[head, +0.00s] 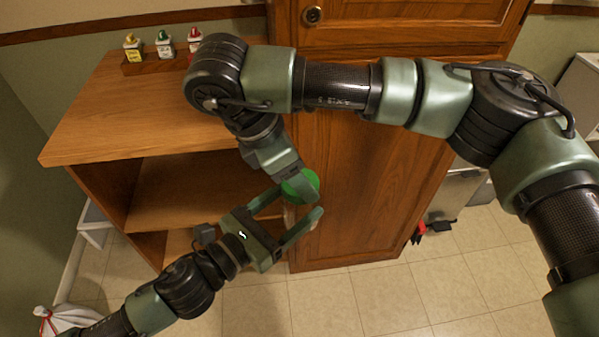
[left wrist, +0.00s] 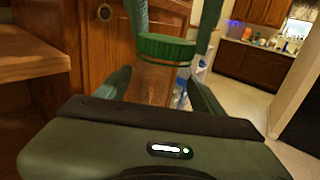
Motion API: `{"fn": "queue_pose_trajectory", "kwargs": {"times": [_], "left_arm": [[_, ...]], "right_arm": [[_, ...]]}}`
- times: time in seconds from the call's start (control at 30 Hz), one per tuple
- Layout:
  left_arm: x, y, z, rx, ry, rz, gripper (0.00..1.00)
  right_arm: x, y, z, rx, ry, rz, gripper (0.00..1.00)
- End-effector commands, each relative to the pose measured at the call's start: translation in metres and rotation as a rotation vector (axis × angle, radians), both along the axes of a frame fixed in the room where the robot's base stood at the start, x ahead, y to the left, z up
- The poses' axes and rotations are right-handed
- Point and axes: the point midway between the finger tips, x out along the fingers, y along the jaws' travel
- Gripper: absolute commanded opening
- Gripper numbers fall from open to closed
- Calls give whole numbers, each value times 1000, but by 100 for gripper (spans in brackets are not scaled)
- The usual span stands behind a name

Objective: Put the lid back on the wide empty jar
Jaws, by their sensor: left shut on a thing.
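A clear, empty-looking jar (left wrist: 152,84) stands upright between the fingers of my left gripper (head: 297,203), which is shut on it. In the left wrist view the green lid (left wrist: 165,47) is at the jar's mouth and looks level. I cannot tell whether it is fully seated. In the head view the lid (head: 304,184) shows beside my right gripper (head: 296,186), which reaches down from above. The right gripper's fingers (left wrist: 172,36) flank the lid in the left wrist view. Whether they still press on it is unclear. The jar is mostly hidden in the head view.
A wooden counter (head: 120,125) with an open shelf (head: 180,195) is at the left. Several small bottles (head: 164,45) stand at its back. A tall wooden cabinet (head: 365,190) is right behind the grippers. Tiled floor (head: 350,300) is clear in front.

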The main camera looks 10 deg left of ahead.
Motion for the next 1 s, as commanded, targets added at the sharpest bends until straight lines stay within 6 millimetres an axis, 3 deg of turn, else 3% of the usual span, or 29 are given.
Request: {"fn": "queue_pose_trajectory", "kwargs": {"times": [0.1,0.2,0.5,0.53,0.6,0.87,1.0], "left_arm": [[-1,-1,0,0,-1,-3,0],[-1,-1,0,0,-1,-3,0],[-1,-1,0,-1,-2,-4,0],[-1,-1,0,-1,-2,-4,0],[-1,-1,1,-2,-1,-4,0],[-1,-1,1,-1,-2,-3,0],[0,-1,1,-1,-2,-2,0]], "right_arm": [[2,1,0,4,-4,-223,22],[1,1,0,6,-5,-312,22],[1,1,0,7,-6,-331,23],[1,1,0,7,-6,-331,65],[1,1,0,7,-6,-330,81],[1,0,0,6,-6,-329,81],[2,0,10,7,-9,-329,81]]}}
